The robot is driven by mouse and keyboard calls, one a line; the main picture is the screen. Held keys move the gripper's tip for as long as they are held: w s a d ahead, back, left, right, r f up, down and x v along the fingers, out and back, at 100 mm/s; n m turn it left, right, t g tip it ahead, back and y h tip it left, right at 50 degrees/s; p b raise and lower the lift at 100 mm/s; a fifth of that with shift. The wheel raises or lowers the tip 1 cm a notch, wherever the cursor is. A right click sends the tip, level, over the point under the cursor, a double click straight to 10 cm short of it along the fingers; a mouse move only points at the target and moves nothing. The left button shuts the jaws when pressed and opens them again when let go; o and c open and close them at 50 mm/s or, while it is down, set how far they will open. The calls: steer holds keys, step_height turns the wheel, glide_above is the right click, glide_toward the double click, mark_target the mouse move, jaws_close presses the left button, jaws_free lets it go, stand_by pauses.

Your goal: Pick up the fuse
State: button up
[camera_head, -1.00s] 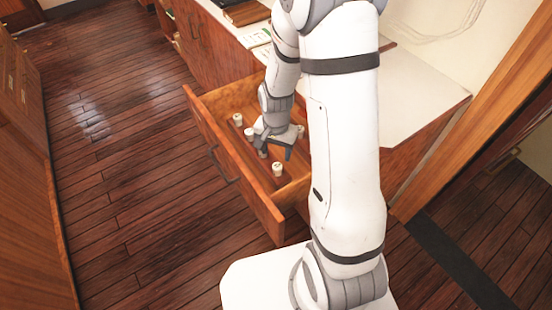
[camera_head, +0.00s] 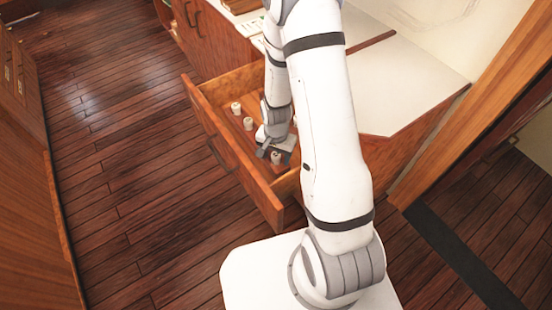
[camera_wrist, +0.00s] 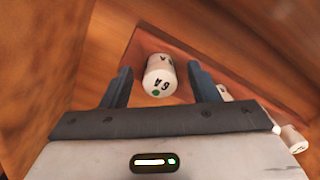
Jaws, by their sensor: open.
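A white cylindrical fuse (camera_wrist: 159,80) with dark lettering, apparently "6A", and a green dot shows in the wrist view. It stands on a reddish-brown strip (camera_wrist: 205,65) inside an open wooden drawer (camera_head: 232,160). In the head view this fuse (camera_head: 276,157) is at the drawer's near end, partly covered by the gripper. My gripper (camera_head: 272,153) is open and points down into the drawer. In the wrist view the fuse appears between the two fingers (camera_wrist: 159,72), with a gap on each side. I cannot tell how far the fingertips are above it.
More white fuses stand farther along the drawer (camera_head: 236,108), (camera_head: 248,123); some show at the right of the wrist view (camera_wrist: 292,138). The drawer walls (camera_wrist: 45,75) enclose the gripper closely. A white countertop (camera_head: 405,90) lies to the right. The wooden floor (camera_head: 130,200) at left is clear.

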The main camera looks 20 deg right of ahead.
steer(key=shift+c, duration=0.3)
steer(key=c, duration=1)
